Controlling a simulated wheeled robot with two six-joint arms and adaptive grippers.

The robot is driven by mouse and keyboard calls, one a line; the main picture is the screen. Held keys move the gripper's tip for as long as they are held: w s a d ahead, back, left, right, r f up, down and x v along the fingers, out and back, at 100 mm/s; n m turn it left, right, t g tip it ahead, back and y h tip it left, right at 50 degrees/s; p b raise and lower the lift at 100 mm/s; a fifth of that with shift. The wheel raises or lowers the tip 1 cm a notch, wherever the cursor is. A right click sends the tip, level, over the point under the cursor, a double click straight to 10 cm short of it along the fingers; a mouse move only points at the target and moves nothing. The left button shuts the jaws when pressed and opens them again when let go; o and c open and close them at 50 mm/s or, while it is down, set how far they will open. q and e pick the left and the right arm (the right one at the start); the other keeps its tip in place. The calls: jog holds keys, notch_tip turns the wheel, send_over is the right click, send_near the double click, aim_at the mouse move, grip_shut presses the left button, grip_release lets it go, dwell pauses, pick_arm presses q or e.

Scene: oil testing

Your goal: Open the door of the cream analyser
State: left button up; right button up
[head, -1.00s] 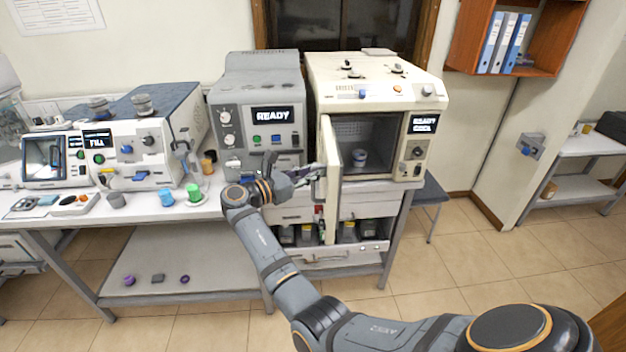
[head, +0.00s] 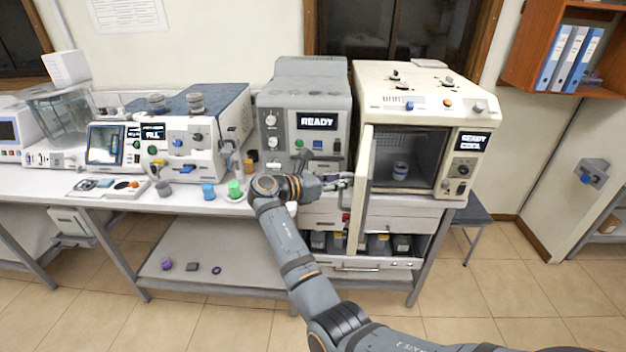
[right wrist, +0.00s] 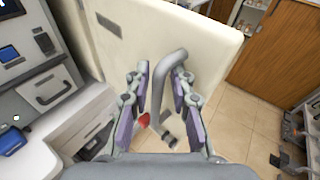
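The cream analyser (head: 424,80) stands at the right end of the bench. Its door (head: 358,200) is swung wide open on the chamber's left side, jutting out toward me. A small cup (head: 400,171) sits inside the chamber. My right gripper (head: 345,180) is at the outer face of the door. In the right wrist view, the grey bent door handle (right wrist: 160,75) lies between the spread fingers of my right gripper (right wrist: 163,95), with visible gaps beside it. The door's cream panel (right wrist: 160,30) fills the top of that view. My left gripper is out of view.
A grey analyser (head: 300,105) stands left of the cream one, close to my right gripper. Drawers and dark bottles (head: 378,243) are below the cream analyser. A stool (head: 468,211) stands at its right. The floor in front is clear.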

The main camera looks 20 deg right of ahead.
jog(key=w+a+b, duration=0.2)
jog(key=a, duration=0.7)
jog(key=shift+w+a+r, duration=0.2)
jog(key=shift+w+r, duration=0.1)
jog(key=shift+w, duration=0.1)
jog(key=shift+p, duration=0.3)
dwell(0.3)
jog(key=shift+f, duration=0.1)
